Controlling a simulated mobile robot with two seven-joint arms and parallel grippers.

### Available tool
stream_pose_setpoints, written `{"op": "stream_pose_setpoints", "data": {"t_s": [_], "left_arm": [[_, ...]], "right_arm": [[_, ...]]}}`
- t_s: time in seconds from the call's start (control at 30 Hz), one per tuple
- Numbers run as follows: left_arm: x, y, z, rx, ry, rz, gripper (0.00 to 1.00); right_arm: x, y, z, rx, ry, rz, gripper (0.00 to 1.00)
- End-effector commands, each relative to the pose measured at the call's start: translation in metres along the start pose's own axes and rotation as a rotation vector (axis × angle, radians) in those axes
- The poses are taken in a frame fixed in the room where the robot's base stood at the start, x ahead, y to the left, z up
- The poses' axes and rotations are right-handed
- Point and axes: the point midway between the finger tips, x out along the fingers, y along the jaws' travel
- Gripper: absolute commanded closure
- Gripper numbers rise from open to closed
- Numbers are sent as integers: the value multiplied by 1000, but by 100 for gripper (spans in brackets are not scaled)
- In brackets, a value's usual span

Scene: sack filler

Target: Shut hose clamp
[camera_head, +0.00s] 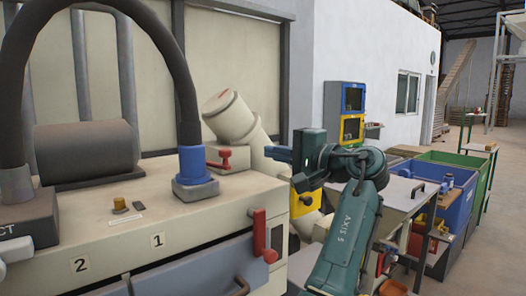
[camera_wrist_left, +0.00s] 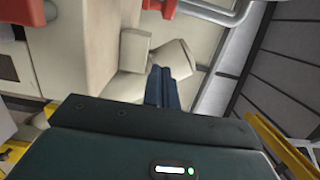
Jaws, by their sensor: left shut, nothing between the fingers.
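A black hose (camera_head: 178,62) arches down into a blue collar (camera_head: 192,162) on a grey base on top of the cream machine. Beside the collar, a red lever (camera_head: 221,157) lies roughly level on a small pale block (camera_head: 236,158); I cannot tell for certain whether it is the clamp's handle. My left gripper (camera_head: 272,153) is to the right of the lever, apart from it, with its blue fingers pointing left. The fingers are shut and empty, and show together in the left wrist view (camera_wrist_left: 162,85). My right gripper is not in view.
A red handle (camera_head: 259,234) stands upright on the machine's front corner. A tilted cream cylinder (camera_head: 230,115) is behind the lever. Blue and green bins (camera_head: 484,160) stand at the right. The floor at far right is clear.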

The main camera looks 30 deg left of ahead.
Motion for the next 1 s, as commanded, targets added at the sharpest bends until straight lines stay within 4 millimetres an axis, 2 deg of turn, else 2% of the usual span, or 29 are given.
{"op": "stream_pose_setpoints", "data": {"t_s": [0.37,0.7,1.0], "left_arm": [[82,-2,1,0,-3,1,100],[70,0,33,-1,1,1,100],[68,0,38,0,1,1,100]], "right_arm": [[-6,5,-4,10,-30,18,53],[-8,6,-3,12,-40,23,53],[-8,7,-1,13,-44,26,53]]}}
